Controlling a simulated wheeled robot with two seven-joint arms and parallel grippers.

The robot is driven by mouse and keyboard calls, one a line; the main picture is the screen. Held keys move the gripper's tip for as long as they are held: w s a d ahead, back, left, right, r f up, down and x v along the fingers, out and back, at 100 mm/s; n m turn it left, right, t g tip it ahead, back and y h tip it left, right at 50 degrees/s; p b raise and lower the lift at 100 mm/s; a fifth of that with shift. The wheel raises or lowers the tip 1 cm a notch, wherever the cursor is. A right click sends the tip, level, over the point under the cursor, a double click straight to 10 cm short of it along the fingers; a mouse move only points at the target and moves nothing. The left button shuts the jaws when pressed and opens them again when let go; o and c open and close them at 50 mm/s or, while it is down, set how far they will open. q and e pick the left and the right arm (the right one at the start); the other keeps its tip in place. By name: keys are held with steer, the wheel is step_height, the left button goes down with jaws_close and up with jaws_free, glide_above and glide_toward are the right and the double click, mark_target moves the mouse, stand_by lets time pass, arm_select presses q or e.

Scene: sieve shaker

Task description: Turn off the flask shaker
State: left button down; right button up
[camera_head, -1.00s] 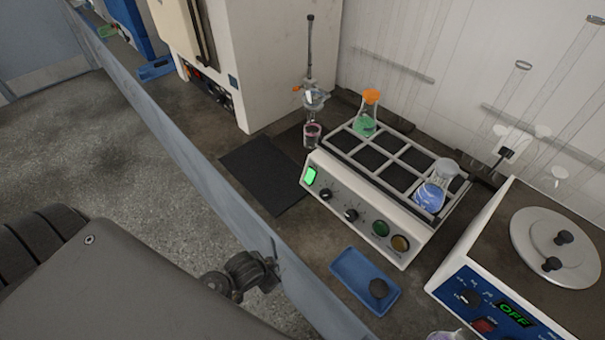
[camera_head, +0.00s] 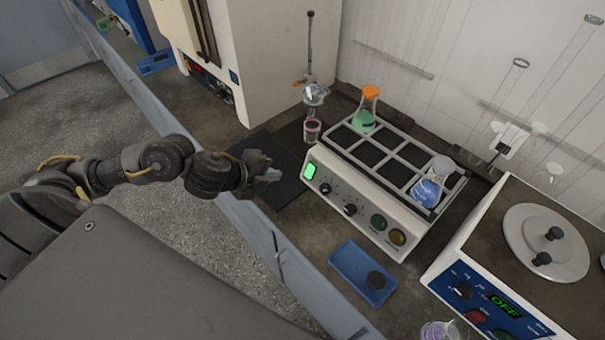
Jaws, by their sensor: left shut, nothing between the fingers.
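The flask shaker (camera_head: 343,211) is a white box with a slotted rack on top, in the middle right of the head view. A flask with green liquid and an orange cap (camera_head: 366,108) and a flask with blue liquid (camera_head: 432,181) stand in its rack. My right gripper is not in view.
A blue tray with a dark round item (camera_head: 349,259) lies in front of the shaker. A second device (camera_head: 485,290) showing OFF stands at the right. A black mat (camera_head: 290,152) lies left of the shaker. A raised edge (camera_head: 262,228) borders the bench.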

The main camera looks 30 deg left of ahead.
mark_target(308, 175)
arm_select(q)
steer(key=shift+a, duration=0.15)
steer(key=b+x, duration=0.1)
steer(key=x, duration=1.3)
